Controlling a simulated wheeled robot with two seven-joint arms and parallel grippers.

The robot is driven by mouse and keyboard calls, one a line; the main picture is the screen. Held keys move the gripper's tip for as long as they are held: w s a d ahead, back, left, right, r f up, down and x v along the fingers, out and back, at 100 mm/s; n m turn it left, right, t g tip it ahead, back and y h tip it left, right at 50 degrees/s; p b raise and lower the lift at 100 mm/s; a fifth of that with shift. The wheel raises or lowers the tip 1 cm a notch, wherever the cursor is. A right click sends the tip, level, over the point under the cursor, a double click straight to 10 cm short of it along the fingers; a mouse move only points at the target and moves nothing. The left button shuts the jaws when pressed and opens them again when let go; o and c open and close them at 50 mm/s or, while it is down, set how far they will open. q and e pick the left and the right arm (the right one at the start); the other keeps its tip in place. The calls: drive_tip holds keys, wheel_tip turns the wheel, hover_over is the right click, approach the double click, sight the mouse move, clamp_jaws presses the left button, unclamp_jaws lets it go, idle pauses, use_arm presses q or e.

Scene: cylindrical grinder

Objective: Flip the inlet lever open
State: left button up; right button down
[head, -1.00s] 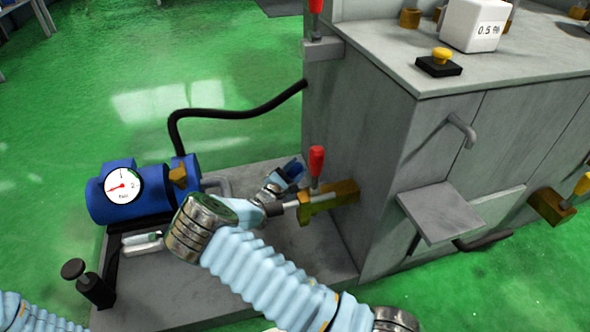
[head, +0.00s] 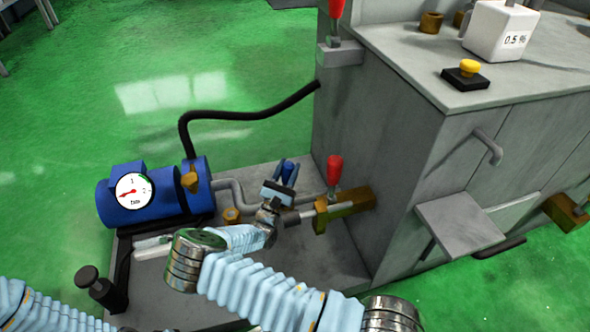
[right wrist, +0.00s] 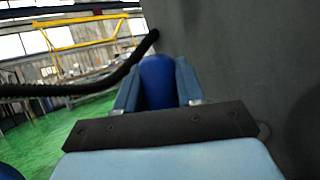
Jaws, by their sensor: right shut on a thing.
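A blue lever handle (head: 288,171) stands up near the pipe, left of the brass valve body; I take it as the inlet lever. My right gripper (head: 281,184) is shut on this handle. In the right wrist view the rounded blue handle (right wrist: 158,82) sits between the two fingers (right wrist: 157,90). The lever's base and pivot are hidden behind my wrist. A separate red handle (head: 335,170) stands upright on the brass body (head: 345,208). My left gripper is outside the view; only part of my left arm shows at the lower left.
A blue pump (head: 160,195) with a round gauge (head: 133,191) stands left on the grey base plate (head: 330,262). A black hose (head: 250,113) runs to the grey cabinet (head: 365,130). A grey shelf (head: 460,222) juts from the cabinet front. Green floor behind is clear.

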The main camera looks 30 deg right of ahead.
drive_tip(key=shift+w+a+n+t, duration=0.2)
drive_tip(key=shift+a+n+t, duration=0.75)
drive_tip(key=shift+n+t, duration=0.35)
drive_tip(key=shift+a, duration=0.1)
drive_tip(key=c, duration=0.8)
unclamp_jaws()
drive_tip(key=v, duration=1.3)
drive_tip(key=shift+s+a+f, duration=0.1)
drive_tip(key=shift+s+a, duration=0.15)
drive_tip(key=shift+s, duration=0.05)
